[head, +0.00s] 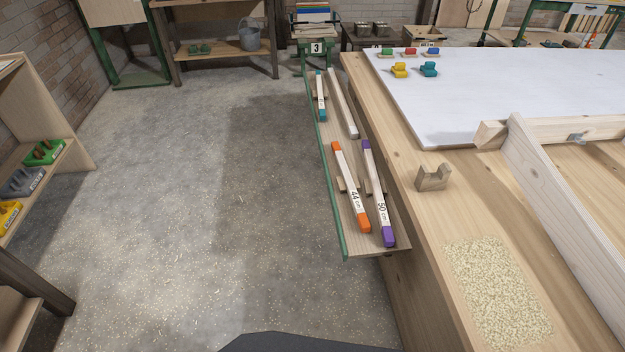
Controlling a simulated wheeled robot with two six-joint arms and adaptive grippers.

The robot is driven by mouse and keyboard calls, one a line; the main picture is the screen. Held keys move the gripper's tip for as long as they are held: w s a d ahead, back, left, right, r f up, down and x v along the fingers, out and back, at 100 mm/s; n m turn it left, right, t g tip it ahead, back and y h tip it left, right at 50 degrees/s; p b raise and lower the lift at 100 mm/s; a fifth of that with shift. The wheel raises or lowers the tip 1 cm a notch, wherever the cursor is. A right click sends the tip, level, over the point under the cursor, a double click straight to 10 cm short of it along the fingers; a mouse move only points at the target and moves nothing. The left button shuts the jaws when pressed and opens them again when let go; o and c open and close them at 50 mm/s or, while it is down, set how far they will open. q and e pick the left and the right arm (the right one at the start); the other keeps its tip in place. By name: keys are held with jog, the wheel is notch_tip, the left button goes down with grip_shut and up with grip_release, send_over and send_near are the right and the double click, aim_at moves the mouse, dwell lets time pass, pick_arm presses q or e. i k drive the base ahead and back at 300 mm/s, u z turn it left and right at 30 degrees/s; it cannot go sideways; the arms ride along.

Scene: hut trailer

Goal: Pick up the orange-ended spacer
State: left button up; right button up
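The orange-ended spacer (351,187) is a pale bar with orange ends, marked 44 cm. It lies lengthwise on a narrow wooden side shelf (354,246) with a green outer edge, fixed along the left side of the workbench. The purple-ended spacer (378,193), marked 50 cm, lies just to its right, nearly parallel and apart from it. Farther back on the shelf are a shorter teal-ended spacer (321,95) and a plain pale bar (342,103). Neither of my grippers shows in the head view.
The workbench (418,215) right of the shelf carries a notched wooden block (433,177), a white board (480,85) and a timber frame (560,185). Open concrete floor (200,200) lies left of the shelf. A wooden rack (45,150) stands at far left.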

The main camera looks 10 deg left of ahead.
aim_at(348, 182)
jog(key=u, duration=0.25)
jog(key=k, duration=0.3)
jog(key=u, duration=1.35)
jog(key=i, duration=1.45)
jog(key=z, duration=1.45)
jog(key=i, duration=0.85)
jog(key=z, duration=0.95)
